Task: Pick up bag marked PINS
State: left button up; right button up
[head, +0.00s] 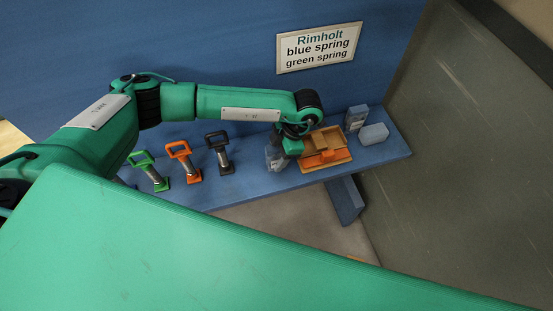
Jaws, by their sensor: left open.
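My left arm reaches across from the left to the blue shelf, and my left gripper (278,156) is low over it, just left of an orange and tan box. The gripper is small and partly hidden by its own wrist, and I see nothing clearly held in it. No label reading PINS is legible. A grey upright packet (356,118) with a small pale label stands at the shelf's right end, apart from the gripper. A pale grey rounded packet (374,134) lies just in front of it. I cannot tell which, if either, is the PINS bag. My right gripper is not in view.
The blue shelf (225,195) holds green (148,167), orange (182,160) and black (218,152) handled tools, left of the gripper. The orange and tan box (325,157) is close on its right. A sign (318,48) hangs behind; a grey panel (460,150) bounds the right.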

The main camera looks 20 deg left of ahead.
pick_arm(q)
jog(key=shift+f, duration=0.2)
jog(key=shift+c, duration=0.3)
jog(key=c, duration=1.1)
jog(key=shift+o, duration=0.2)
